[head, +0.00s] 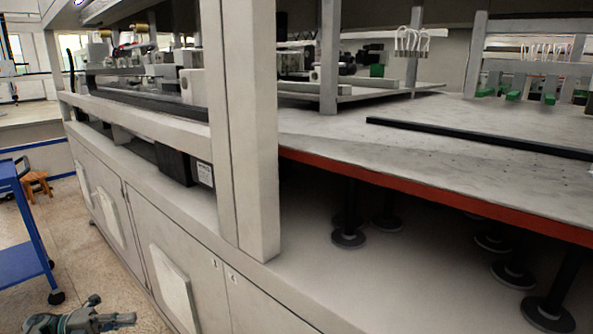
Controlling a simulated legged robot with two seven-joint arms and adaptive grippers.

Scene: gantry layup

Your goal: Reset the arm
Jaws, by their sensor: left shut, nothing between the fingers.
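My left gripper (125,319) shows at the bottom left of the head view, low over the floor and left of the grey cabinet. It is shut and empty, with its fingers pointing right, and it touches nothing that I can see. The lower part of the arm is cut off by the frame's bottom edge. My right gripper is out of view.
The gantry machine's grey cabinet (135,225) and thick upright post (247,130) stand close in front. A red-edged table (400,155) on black feet fills the right. A blue cart (22,235) and a wooden stool (37,184) stand left. Floor between is clear.

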